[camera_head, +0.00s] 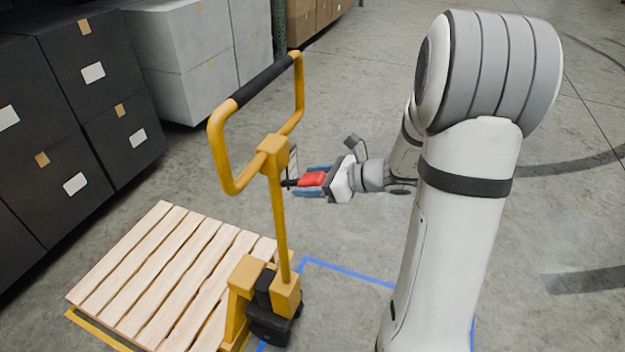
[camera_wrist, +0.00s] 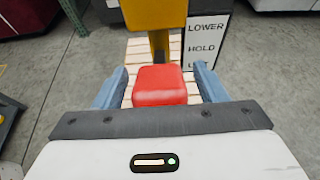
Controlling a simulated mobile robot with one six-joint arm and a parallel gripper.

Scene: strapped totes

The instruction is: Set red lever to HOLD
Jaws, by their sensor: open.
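The red lever (camera_head: 312,179) sticks out to the right of the yellow pallet jack's handle post (camera_head: 279,225). A label plate (camera_wrist: 206,40) beside the post reads LOWER and HOLD, with a third line partly hidden by my finger. Which mark the lever is at I cannot tell.
A wooden pallet (camera_head: 165,270) lies on the floor at the lower left, by the jack's base. Dark totes (camera_head: 95,75) and grey totes (camera_head: 205,50) stand behind at the left. The looped handle (camera_head: 222,150) rises above the lever. Open floor lies around my arm.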

